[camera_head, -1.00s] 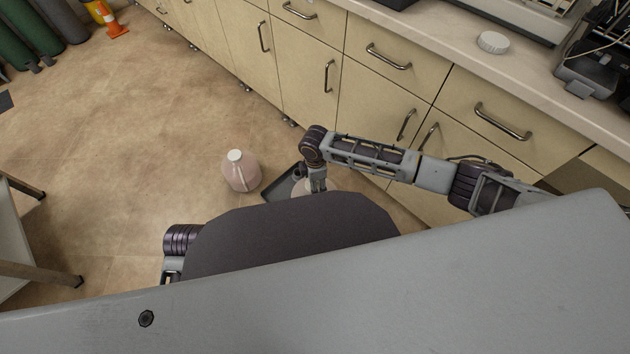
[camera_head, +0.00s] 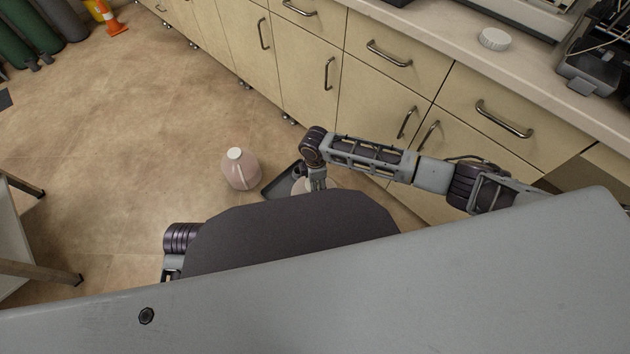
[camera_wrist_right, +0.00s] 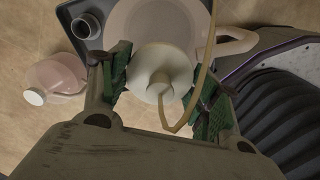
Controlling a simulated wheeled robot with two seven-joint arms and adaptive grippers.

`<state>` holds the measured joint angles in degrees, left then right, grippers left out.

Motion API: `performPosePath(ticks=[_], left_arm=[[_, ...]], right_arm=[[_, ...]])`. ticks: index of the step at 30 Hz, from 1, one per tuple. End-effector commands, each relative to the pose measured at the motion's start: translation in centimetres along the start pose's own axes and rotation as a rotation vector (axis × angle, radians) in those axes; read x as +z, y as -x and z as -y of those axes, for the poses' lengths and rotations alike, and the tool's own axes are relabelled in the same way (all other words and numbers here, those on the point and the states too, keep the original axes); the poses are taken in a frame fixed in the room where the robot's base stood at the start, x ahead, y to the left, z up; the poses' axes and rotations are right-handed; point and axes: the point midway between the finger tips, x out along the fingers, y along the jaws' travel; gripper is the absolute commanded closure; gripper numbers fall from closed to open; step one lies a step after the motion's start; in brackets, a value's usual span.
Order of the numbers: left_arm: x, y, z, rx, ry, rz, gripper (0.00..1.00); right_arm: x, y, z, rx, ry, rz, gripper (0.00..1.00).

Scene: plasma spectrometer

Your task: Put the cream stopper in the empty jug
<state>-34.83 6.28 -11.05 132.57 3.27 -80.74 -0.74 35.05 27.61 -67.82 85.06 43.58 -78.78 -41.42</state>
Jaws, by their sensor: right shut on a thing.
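My right gripper (camera_wrist_right: 161,78) is shut on the cream stopper (camera_wrist_right: 158,66), a round disc with a small neck and a yellowish tube looping from it. In the right wrist view the stopper overlaps a pale pinkish jug (camera_wrist_right: 122,24) with a handle on its right. The stopper hides the jug's mouth, so I cannot tell whether it is in the mouth or above it. In the head view my right wrist points down at this jug, and my body hides most of both. My left gripper is not identifiable in view.
A pinkish jug with a white cap (camera_head: 240,170) stands on the floor to the left; it also shows in the right wrist view (camera_wrist_right: 61,76). A dark tray (camera_head: 275,188) lies beside the held stopper's jug. Cabinets (camera_head: 290,75) line the right; open floor lies left.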

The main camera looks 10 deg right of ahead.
Motion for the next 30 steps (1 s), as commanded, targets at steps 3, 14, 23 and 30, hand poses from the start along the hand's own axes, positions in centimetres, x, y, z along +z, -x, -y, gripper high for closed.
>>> performPosePath(ticks=[3,14,23,30], left_arm=[[0.01,-0.04,0.00,0.000,0.000,0.000,0.65],[0.02,-0.04,0.00,0.000,0.000,0.000,0.65],[0.01,-0.04,0.00,0.000,0.000,0.000,0.65],[0.01,-0.04,0.01,0.000,0.000,0.000,0.65]], right_arm=[[-0.01,-0.13,0.00,0.000,0.000,0.000,0.62],[-0.02,-0.14,0.01,0.000,0.000,0.000,0.30],[-0.02,-0.14,0.01,0.000,0.000,0.000,0.13],[-0.01,-0.07,0.02,0.000,0.000,0.000,0.13]])
